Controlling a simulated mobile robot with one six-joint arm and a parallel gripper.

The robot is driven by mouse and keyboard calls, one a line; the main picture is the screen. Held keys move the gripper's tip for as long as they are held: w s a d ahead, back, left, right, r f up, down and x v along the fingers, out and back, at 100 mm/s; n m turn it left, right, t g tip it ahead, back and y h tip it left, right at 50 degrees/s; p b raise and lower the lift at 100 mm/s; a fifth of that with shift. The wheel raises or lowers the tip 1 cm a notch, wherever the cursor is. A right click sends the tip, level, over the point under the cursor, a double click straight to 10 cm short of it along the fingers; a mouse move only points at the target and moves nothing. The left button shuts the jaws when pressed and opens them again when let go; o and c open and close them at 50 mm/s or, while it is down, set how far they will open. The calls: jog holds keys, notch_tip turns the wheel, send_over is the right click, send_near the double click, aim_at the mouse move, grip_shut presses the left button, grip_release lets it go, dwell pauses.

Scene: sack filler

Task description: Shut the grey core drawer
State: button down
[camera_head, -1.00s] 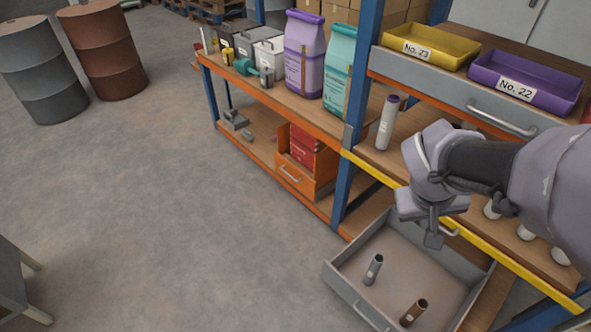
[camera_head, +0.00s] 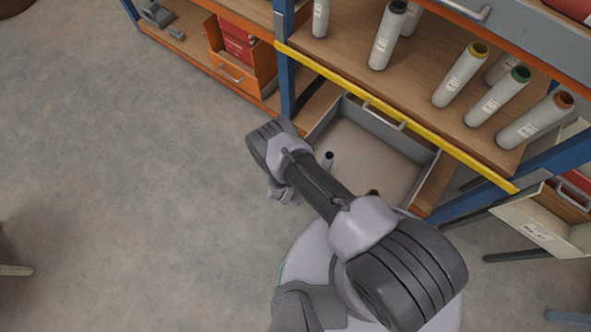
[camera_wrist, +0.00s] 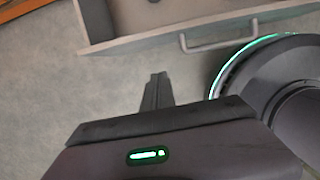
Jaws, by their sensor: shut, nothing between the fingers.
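The grey core drawer (camera_head: 433,160) is pulled out below the yellow-edged shelf. In the head view my arm crosses it and hides its front. A dark-topped core (camera_head: 327,158) and the top of a brown one (camera_head: 373,192) show in it. In the wrist view the drawer front (camera_wrist: 150,41) runs across the top, with its bar handle (camera_wrist: 222,42) right of centre. My gripper (camera_wrist: 158,77) is shut and empty, on the outer side of the front, left of the handle and seemingly apart from it. In the head view my gripper (camera_head: 283,191) is partly hidden by my wrist, left of the drawer.
Several white tubes stand on the shelf (camera_head: 345,63) above the drawer. A blue post (camera_head: 285,60) and an orange bin (camera_head: 238,68) are to the left. A cream drawer (camera_head: 540,225) juts out at the right.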

jog(key=w+d+f+b, duration=0.3)
jog(key=w+f+b, duration=0.1)
jog(key=f+b, duration=0.2)
jog(key=shift+w+d+f, duration=0.2)
jog(key=shift+w+d, duration=0.05)
